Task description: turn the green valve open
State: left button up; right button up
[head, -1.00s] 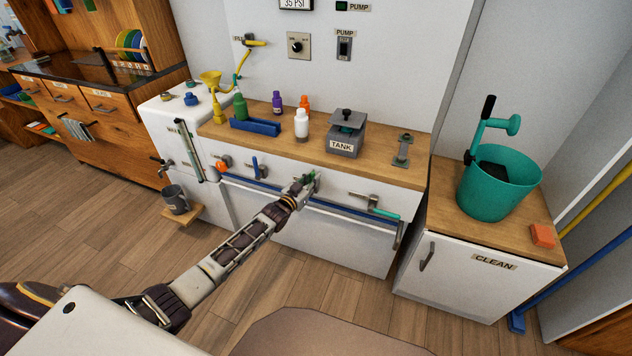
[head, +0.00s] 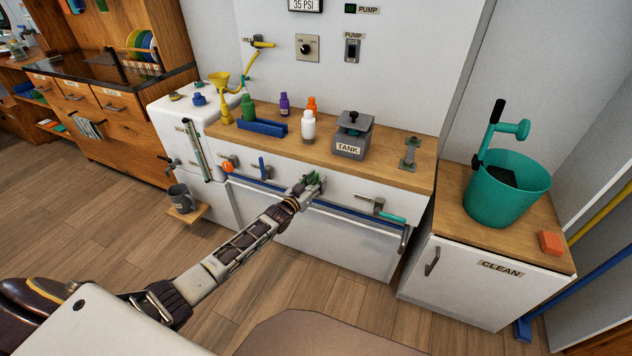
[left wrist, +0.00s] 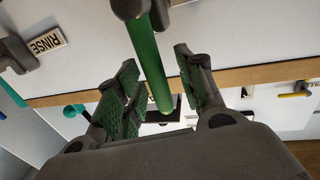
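The green valve (head: 318,180) is on the white cabinet front under the wooden counter, mostly hidden behind my left gripper in the head view. In the left wrist view its green lever (left wrist: 148,62) runs from a dark pivot at the top down between the fingers. My left gripper (left wrist: 156,66) is open, with one finger on each side of the lever and gaps showing between. In the head view the left gripper (head: 308,185) is at the valve, just above the blue rail. My right gripper is not in view.
Orange (head: 228,166) and blue (head: 262,168) valves are to the left, and a teal-handled one (head: 388,214) to the right. A blue rail (head: 345,211) crosses the cabinet front below. Bottles and the TANK box (head: 350,136) stand on the counter above.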

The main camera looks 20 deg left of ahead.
pick_arm(q)
jog(key=shift+r, duration=0.1)
jog(key=shift+s+a, duration=0.1)
jog(key=shift+s, duration=0.25)
jog(key=shift+v, duration=1.15)
jog(key=v, duration=0.9)
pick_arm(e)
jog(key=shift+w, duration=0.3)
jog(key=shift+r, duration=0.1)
